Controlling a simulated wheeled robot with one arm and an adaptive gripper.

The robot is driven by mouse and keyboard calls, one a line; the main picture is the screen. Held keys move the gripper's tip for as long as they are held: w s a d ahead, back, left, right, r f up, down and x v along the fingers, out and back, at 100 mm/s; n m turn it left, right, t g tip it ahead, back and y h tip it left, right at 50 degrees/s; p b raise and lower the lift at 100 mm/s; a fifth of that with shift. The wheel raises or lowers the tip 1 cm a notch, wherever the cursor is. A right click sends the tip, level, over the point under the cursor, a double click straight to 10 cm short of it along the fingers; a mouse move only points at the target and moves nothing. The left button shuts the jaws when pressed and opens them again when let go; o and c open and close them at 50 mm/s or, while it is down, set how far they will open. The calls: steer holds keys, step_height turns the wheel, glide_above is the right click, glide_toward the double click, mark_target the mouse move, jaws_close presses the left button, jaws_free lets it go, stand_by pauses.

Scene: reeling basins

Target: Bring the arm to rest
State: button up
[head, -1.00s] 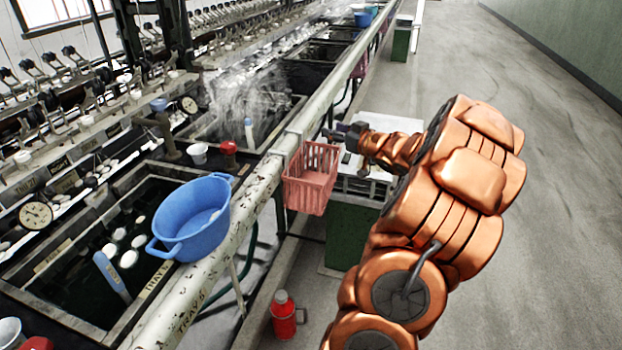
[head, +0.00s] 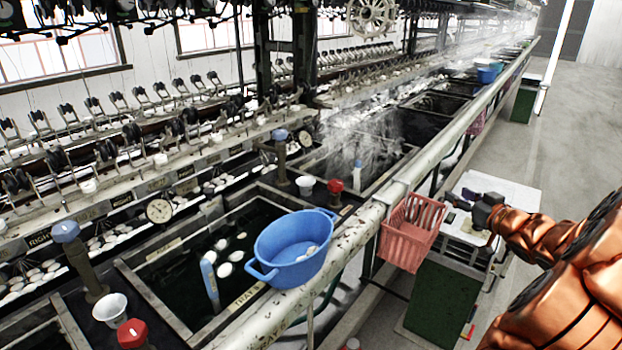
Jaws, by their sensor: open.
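My copper-coloured arm comes in from the lower right. My gripper (head: 462,200) is small and dark in this view, held above the white-topped stand (head: 515,193) and just right of the red basket (head: 408,232). Its jaws are open, and I see nothing between them. The arm hides part of the stand and the floor behind it.
A blue basin (head: 290,248) with pale cocoons sits on the rail edge of a dark water tray (head: 165,290). The red basket hangs on the rail's aisle side. A green-sided box stands under the white top. The grey aisle floor (head: 585,115) at right is clear.

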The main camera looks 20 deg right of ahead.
steer(key=w+a+r+g+h+p, duration=0.2)
steer(key=w+a+r+g+p, duration=0.15)
steer(key=w+a, duration=0.2)
steer(key=s+a+m+g+p, duration=0.15)
steer(key=a+g, duration=0.35)
steer(key=a, duration=0.5)
steer(key=s+a+n+g+y+p, duration=0.3)
steer(key=s+a+g+p, duration=0.3)
steer(key=s+a, duration=2.3)
steer(key=a+g+y, duration=0.1)
steer(key=a+g, duration=0.1)
steer(key=g, duration=0.1)
steer(key=shift+r+y, duration=0.25)
steer(key=shift+y, duration=0.05)
steer(key=shift+c, duration=0.3)
